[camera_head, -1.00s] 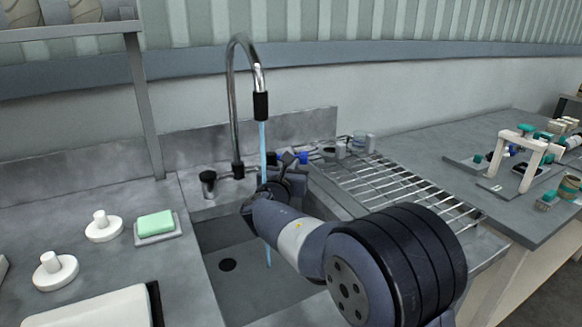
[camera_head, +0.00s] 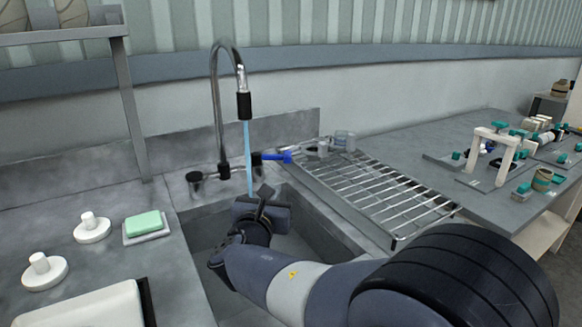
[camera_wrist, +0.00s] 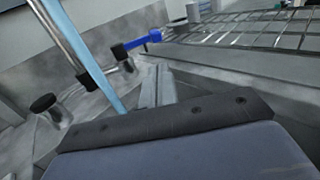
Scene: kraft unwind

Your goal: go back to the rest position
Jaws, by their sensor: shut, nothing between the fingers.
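My gripper (camera_head: 264,196) is over the sink basin (camera_head: 322,232), in front of the faucet (camera_head: 222,110). In the wrist view my gripper (camera_wrist: 160,84) shows as narrow grey fingers close together, with nothing between them. A pale blue stream of water (camera_head: 248,150) runs down from the faucet's black nozzle, behind my gripper in the head view. The water also shows in the wrist view (camera_wrist: 95,65). A blue lever handle (camera_head: 276,156) sticks out to the right at the faucet's base, apart from my gripper.
A wire drying rack (camera_head: 385,200) lies right of the sink. A green soap bar (camera_head: 143,224) on a dish and white knobbed pieces (camera_head: 91,228) stand on the left counter. The right table holds a small white frame (camera_head: 492,150) and several parts. A shelf post (camera_head: 132,110) rises at left.

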